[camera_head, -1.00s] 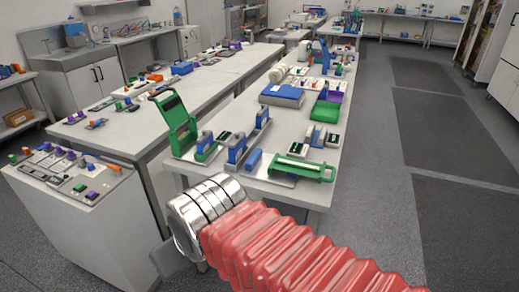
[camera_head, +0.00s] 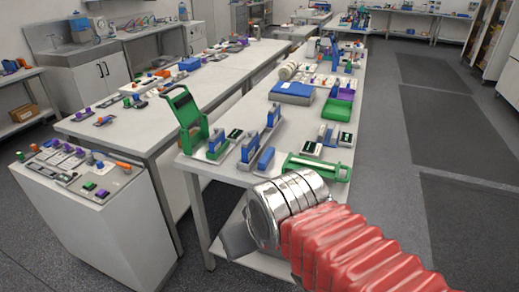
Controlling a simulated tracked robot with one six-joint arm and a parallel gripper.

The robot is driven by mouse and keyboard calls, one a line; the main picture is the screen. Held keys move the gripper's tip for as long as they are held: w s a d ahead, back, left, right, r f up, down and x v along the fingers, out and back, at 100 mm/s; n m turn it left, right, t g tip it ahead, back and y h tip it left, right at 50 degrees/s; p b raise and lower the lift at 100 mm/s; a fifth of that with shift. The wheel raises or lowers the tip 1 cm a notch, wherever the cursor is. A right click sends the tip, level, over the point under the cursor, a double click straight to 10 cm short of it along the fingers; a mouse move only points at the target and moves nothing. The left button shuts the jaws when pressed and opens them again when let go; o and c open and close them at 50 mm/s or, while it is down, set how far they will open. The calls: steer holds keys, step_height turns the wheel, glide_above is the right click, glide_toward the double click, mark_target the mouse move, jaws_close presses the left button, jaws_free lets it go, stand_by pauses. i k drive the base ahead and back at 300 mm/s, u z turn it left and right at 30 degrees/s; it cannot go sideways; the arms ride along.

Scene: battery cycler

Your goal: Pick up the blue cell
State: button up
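Several blue cell-like blocks stand near the front end of the long white bench (camera_head: 215,178). One blue block (camera_head: 265,158) is nearest the bench's front edge; others are a blue block (camera_head: 249,148) just left of it, a taller one (camera_head: 272,117) behind, and one (camera_head: 217,141) beside the green stand. I cannot tell which is the task's blue cell. My arm, with red bellows and a shiny metal wrist, reaches in from the lower right. A grey part at its end, apparently my gripper (camera_head: 237,240), is low in front of the bench, apart from the blocks. Its fingers are hidden.
A tall green stand (camera_head: 188,118) is at the bench's left corner and a green-framed fixture (camera_head: 318,168) at its right front. A blue box (camera_head: 291,92) and green tray (camera_head: 335,110) lie farther back. A low cabinet (camera_head: 95,235) stands left. Floor at right is clear.

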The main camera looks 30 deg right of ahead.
mark_target(248, 154)
steer(key=u, duration=0.1)
steer(key=i, duration=1)
steer(key=z, duration=0.1)
